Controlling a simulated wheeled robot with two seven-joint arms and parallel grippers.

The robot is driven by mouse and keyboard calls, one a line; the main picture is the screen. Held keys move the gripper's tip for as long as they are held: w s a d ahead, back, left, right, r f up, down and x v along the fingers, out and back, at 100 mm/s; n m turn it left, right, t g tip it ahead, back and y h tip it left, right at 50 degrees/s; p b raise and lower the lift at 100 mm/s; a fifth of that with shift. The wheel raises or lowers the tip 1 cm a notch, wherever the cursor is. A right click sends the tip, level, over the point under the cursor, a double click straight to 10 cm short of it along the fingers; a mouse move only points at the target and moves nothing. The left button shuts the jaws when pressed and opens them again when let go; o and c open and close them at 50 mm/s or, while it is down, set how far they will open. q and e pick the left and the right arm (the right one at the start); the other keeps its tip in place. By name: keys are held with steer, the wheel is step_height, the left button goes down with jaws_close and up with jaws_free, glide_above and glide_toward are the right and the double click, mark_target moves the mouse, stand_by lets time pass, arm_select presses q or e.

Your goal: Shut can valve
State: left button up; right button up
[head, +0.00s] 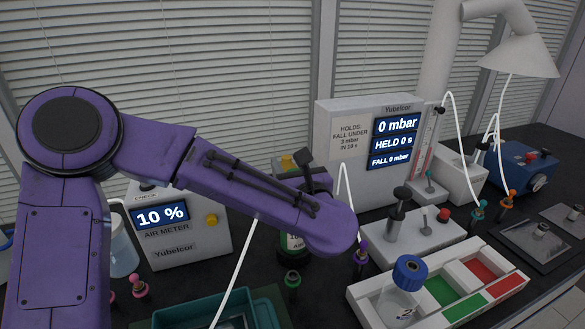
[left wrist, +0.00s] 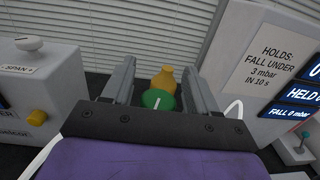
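The can (head: 293,242), with a green and white label, stands on the bench and is mostly hidden behind my left forearm. A yellow part (head: 287,162) shows above the arm; I cannot tell if it belongs to the can. In the left wrist view a round green knob (left wrist: 158,99) with a white line sits in front of a yellow-orange rounded part (left wrist: 165,79). My left gripper (left wrist: 160,68) is open; its two grey fingers stand on either side of these parts, apart from them. In the head view its fingers are largely hidden. My right gripper is not in view.
The air meter (head: 185,235) reading 10 % stands to the left. The pressure display box (head: 352,150) reading 0 mbar stands close on the right. A teal tray (head: 190,312) and a white sectioned tray (head: 450,318) lie in front. White tubes hang nearby.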

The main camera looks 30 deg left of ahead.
arm_select(q)
steer(key=shift+s+d+f, duration=0.1)
steer(key=shift+f, duration=0.05)
steer(key=b+v, duration=0.3)
steer(key=v, duration=0.7)
steer(key=shift+s+d, duration=0.1)
